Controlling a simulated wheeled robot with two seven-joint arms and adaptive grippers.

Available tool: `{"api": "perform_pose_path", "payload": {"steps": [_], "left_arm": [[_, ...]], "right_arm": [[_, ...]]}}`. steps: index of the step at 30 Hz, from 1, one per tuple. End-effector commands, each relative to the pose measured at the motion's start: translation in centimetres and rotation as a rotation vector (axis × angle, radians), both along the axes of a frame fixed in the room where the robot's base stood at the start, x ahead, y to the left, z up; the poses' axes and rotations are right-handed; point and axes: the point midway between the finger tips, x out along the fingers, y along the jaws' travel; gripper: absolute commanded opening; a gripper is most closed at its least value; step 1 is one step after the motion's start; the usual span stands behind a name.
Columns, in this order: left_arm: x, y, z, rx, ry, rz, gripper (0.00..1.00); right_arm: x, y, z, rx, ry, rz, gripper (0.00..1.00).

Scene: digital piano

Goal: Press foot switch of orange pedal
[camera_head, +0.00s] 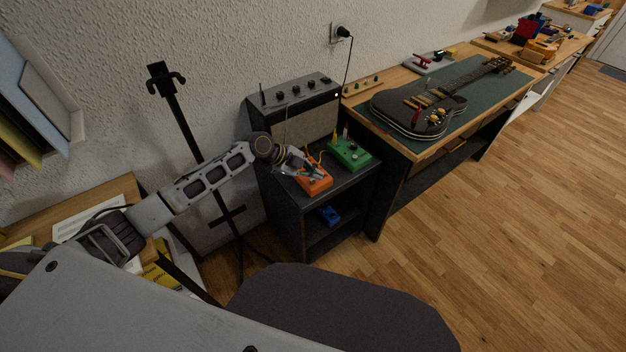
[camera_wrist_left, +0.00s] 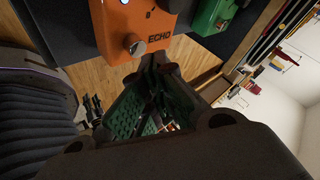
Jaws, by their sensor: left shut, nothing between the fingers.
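The orange pedal (camera_head: 318,187) sits on top of the dark cabinet next to the amplifier, partly hidden by my left gripper. In the left wrist view the orange pedal (camera_wrist_left: 118,20) is close, marked "ECHO", with a round silver foot switch (camera_wrist_left: 133,44) near its edge. My left gripper (camera_head: 315,172) is shut and empty, over or beside the orange pedal in the head view. In the left wrist view the left gripper's fingers (camera_wrist_left: 155,66) are just beside the foot switch; I cannot tell whether they touch the pedal. My right gripper is not in view.
A green pedal (camera_head: 350,153) stands right beside the orange one, with cables nearby. The amplifier (camera_head: 297,110) is behind. A blue pedal (camera_head: 329,214) lies on the shelf below. A black stand (camera_head: 180,115) rises at left, and a bench with a guitar (camera_head: 418,106) is at right.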

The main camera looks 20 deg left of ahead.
Motion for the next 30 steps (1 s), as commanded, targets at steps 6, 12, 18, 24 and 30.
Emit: {"api": "perform_pose_path", "payload": {"steps": [6,12,18,24,30], "left_arm": [[0.0,0.0,1.6,0.0,-0.001,0.0,0.0],[0.0,0.0,2.8,-0.001,-0.002,-0.001,0.0],[0.0,0.0,4.0,-0.001,-0.002,-0.001,0.0],[0.0,0.0,4.6,0.0,-0.001,0.0,0.0],[0.0,0.0,4.6,0.0,-0.001,0.0,0.0]], "right_arm": [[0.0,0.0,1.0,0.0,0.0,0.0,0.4],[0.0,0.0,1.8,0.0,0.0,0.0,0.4],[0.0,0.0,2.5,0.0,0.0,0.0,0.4],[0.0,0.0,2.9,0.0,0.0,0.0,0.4],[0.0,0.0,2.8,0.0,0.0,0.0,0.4]]}}
